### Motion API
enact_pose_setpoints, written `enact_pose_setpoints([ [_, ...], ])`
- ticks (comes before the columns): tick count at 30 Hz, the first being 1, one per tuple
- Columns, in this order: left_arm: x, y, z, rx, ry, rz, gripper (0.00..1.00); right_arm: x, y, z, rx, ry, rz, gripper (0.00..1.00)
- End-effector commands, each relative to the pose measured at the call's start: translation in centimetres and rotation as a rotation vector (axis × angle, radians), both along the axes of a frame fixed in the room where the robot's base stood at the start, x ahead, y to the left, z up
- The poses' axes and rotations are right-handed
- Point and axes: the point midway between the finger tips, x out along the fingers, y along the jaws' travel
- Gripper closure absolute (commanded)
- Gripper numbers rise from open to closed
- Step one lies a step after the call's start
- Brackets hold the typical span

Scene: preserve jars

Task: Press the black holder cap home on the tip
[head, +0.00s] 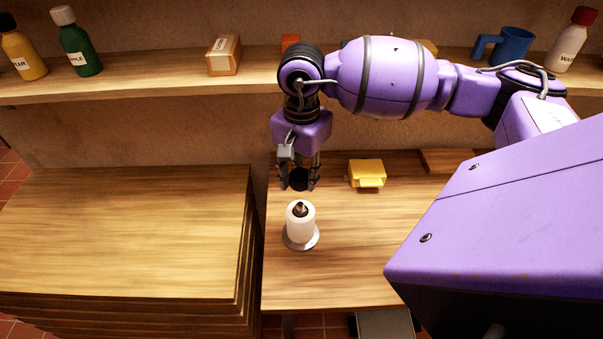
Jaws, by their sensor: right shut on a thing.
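My right gripper (299,178) points down above the small wooden table. It is shut on the black holder cap (299,180), which shows between its fingers. Below and slightly in front stands a white cylinder (301,224) with a dark tip (300,209) on top. The cylinder stands upright on a pale round base (289,242). The cap is apart from the tip in the picture, farther back and higher up. How far above the tip it is, I cannot tell. My left gripper is not in view.
A yellow block-like thing (367,173) sits on the table (345,260) to the right of the gripper. A stack of wooden boards (120,235) stands to the left. A shelf (150,82) behind holds bottles, a box (223,55) and a blue mug (511,46).

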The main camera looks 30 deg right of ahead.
Motion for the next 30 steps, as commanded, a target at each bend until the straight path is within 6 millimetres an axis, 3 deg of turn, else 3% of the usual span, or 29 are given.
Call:
enact_pose_setpoints([
  [18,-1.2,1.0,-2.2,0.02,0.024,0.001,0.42,-0.1,0.0,-5.3,0.0,0.009,0.001,0.89],
  [30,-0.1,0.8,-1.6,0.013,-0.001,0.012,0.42,0.0,0.0,-5.9,0.0,0.0,0.001,0.89],
])
